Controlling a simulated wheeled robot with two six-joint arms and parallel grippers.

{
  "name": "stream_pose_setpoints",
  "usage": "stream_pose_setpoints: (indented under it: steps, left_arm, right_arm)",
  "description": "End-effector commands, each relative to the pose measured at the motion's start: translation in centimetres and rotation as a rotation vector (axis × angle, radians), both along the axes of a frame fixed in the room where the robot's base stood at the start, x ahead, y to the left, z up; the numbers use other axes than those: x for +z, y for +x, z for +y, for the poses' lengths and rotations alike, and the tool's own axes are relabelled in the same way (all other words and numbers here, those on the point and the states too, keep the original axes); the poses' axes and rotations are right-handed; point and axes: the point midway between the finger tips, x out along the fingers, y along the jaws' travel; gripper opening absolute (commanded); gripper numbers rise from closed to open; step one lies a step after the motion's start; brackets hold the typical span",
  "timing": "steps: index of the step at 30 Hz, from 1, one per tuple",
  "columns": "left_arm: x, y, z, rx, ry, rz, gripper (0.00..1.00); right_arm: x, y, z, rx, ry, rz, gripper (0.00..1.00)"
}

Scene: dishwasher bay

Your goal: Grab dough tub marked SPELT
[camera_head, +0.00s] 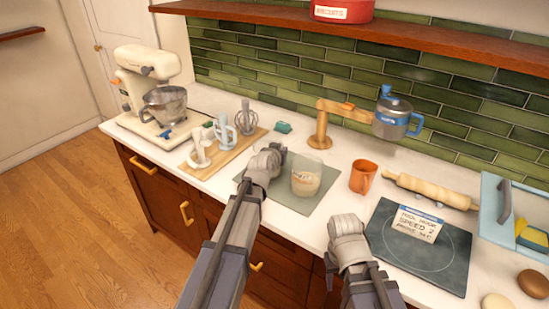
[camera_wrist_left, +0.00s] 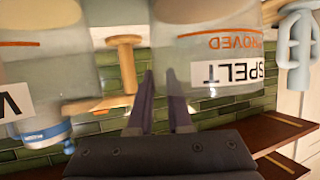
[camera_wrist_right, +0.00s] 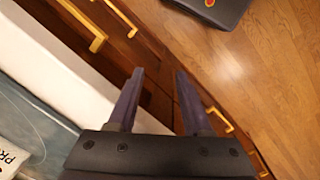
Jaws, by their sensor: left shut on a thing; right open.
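The dough tub marked SPELT (camera_wrist_left: 215,72) is clear, with an orange line, and appears upside down in the left wrist view. My left gripper (camera_wrist_left: 160,85) is shut at that tub's edge; exactly where the fingers touch is hard to see. In the head view my left gripper (camera_head: 272,155) is over the grey-green mat (camera_head: 288,202) and hides the SPELT tub. A second clear tub (camera_head: 306,180) with pale dough stands just right of it; it also shows in the left wrist view (camera_wrist_left: 50,65), its label cut off. My right gripper (camera_head: 347,228) is open and empty near the counter's front edge; it also shows in the right wrist view (camera_wrist_right: 155,90).
Beater attachments (camera_head: 222,130) and a mixer (camera_head: 150,90) are left.

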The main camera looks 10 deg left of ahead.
Motion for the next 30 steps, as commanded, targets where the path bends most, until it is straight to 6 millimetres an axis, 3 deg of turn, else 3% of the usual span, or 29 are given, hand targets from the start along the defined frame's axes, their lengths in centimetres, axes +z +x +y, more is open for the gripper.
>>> stream_pose_setpoints:
  steps: [8,24,30]
  left_arm:
    - [1.6,-0.1,0.0,-0.001,0.000,0.003,0.00]
    - [9.3,0.0,0.0,0.000,0.000,-0.001,0.00]
    - [10.1,0.0,0.0,0.000,0.000,-0.001,0.00]
  right_arm:
    - [1.6,0.0,0.0,0.000,0.000,0.000,0.50]
    - [9.3,0.0,0.0,0.000,0.000,0.000,0.50]
    - [10.1,0.0,0.0,0.001,0.000,0.000,0.50]
